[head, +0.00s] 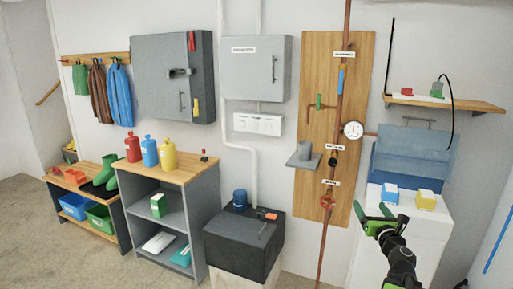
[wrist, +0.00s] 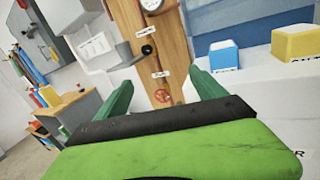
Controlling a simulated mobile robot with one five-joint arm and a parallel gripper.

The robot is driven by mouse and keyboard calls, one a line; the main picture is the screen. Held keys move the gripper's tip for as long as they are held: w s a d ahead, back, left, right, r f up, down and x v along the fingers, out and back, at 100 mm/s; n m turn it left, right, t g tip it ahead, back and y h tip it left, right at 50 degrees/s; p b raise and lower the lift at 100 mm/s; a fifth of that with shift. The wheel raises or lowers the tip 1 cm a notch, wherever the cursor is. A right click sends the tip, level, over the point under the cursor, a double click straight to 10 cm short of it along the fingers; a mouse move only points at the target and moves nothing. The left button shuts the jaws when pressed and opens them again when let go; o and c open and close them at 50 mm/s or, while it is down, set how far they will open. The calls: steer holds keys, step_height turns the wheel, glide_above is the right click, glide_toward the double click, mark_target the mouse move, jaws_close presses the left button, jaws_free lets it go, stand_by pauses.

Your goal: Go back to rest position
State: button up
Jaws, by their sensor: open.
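My gripper (head: 372,218) is at the lower right of the head view, in front of the white cabinet (head: 420,222). Its two green fingers are spread apart, with nothing between them. In the wrist view my gripper (wrist: 162,90) also shows open and empty, its fingers pointing toward the wooden pipe board (wrist: 160,52). A red valve wheel (wrist: 162,96) shows between the fingers there, farther back on the pipe. My arm rises from the bottom right of the head view.
A blue box (head: 390,193) and a yellow box (head: 426,199) sit on the white cabinet close to my gripper. A wooden shelf (head: 470,104) is above. A dark block (head: 240,240) and a grey shelf unit (head: 200,205) stand left. Floor (head: 60,260) is clear at lower left.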

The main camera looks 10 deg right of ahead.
steer(key=w+a+f+m+g+h, duration=0.1)
steer(key=w+a+m, duration=0.4)
steer(key=a, duration=0.4)
steer(key=w+a+f+m+g+h, duration=0.1)
steer(key=w+a+m, duration=0.4)
steer(key=a, duration=0.5)
steer(key=s+a+f+m+g+y, duration=0.1)
steer(key=s+a+f+m+g, duration=0.35)
steer(key=a+f+m, duration=0.35)
steer(key=s+a+f+m+g+y, duration=0.2)
steer(key=s+a+f+m+g, duration=0.35)
steer(key=f, duration=0.45)
steer(key=s+a+f+m+g+y, duration=0.1)
steer(key=s+a+f+m+g, duration=0.1)
steer(key=s+a+m+g, duration=0.3)
steer(key=s+a+f+m+g+y, duration=0.1)
steer(key=s+f+m+y, duration=0.2)
steer(key=s, duration=0.4)
step_height(320, 180, up, 16)
steer(key=h+p, duration=0.1)
steer(key=p, duration=1.5)
steer(key=shift+w+r+m, duration=0.2)
steer(key=shift+r+m, duration=0.05)
steer(key=shift+m, duration=0.2)
